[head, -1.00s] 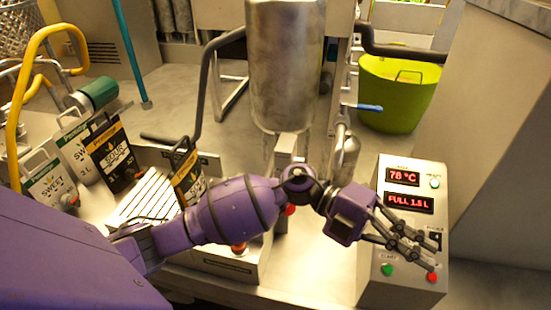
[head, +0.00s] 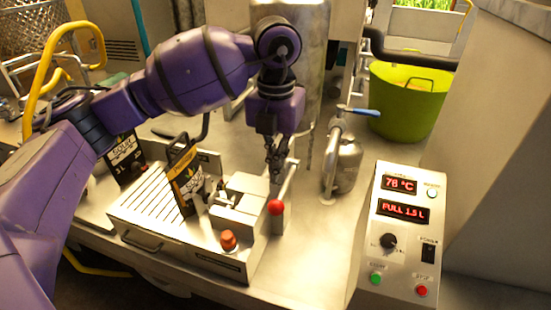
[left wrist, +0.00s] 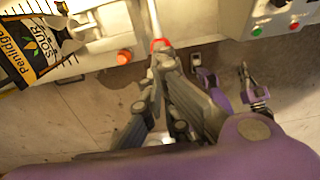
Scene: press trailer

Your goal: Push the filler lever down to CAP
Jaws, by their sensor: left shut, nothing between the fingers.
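The filler lever ends in a red ball knob (head: 276,207) at the front right of the steel filler (head: 245,188) in the head view. The knob also shows in the left wrist view (left wrist: 157,44), just beyond the fingertips. My left gripper (head: 277,172) is shut and empty. It points down, close above the knob; I cannot tell whether it touches the lever. A black and yellow SOUR pouch (head: 184,180) stands tilted at the filler's left side. No CAP marking can be read.
An orange-red button (head: 229,239) sits on the filler's front. A control box (head: 396,268) at the right reads 78 °C and FULL 1.5 L. A steel canister (head: 345,165) and green tub (head: 402,105) stand behind. The counter between filler and control box is clear.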

